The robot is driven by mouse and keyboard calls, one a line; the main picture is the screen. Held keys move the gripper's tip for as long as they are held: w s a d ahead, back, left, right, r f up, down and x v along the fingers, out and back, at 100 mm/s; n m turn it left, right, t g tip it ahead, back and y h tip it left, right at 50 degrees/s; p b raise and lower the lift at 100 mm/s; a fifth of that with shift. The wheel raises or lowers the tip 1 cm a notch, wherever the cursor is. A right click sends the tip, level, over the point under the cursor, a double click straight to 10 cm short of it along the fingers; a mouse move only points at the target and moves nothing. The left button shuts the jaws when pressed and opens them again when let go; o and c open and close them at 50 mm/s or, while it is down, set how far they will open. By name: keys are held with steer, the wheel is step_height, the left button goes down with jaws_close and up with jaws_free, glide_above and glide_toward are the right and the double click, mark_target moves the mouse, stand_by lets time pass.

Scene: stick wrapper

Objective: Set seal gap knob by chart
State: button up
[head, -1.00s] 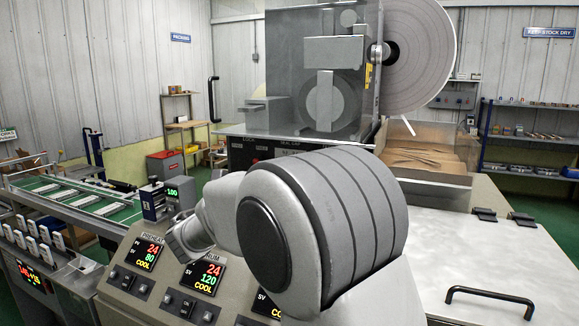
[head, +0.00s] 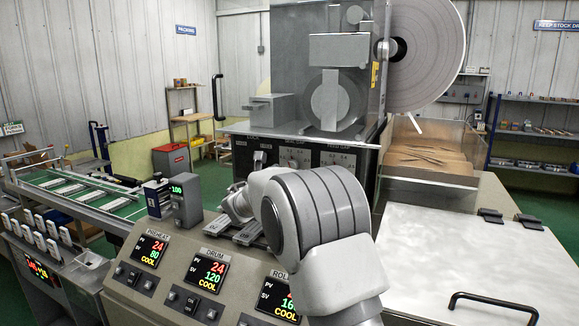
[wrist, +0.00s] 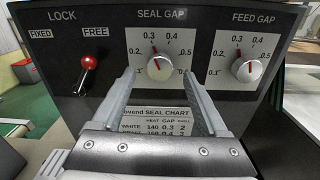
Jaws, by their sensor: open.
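The seal gap knob (wrist: 159,67) is a round pale dial on a black panel in the wrist view. Its red mark points up and slightly left, near 0.3. A seal chart (wrist: 158,128) below it is partly hidden by my gripper; its white row reads 140, 0.3, 2. My gripper (wrist: 157,80) is open and empty. Its two fingers reach toward the panel, one on each side of the knob's lower part as seen here; I cannot tell whether they touch it. In the head view my arm partly covers the control panel (head: 345,160).
The feed gap knob (wrist: 248,69) is to the right. A red-tipped lock lever (wrist: 86,75) is to the left, tilted toward FREE. In the head view, a sloped console with displays (head: 208,270) stands in front, and a pale lid with a black handle (head: 490,300) lies right.

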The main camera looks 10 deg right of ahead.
mark_target(290, 167)
steer(key=shift+x, duration=1.8)
jaws_close()
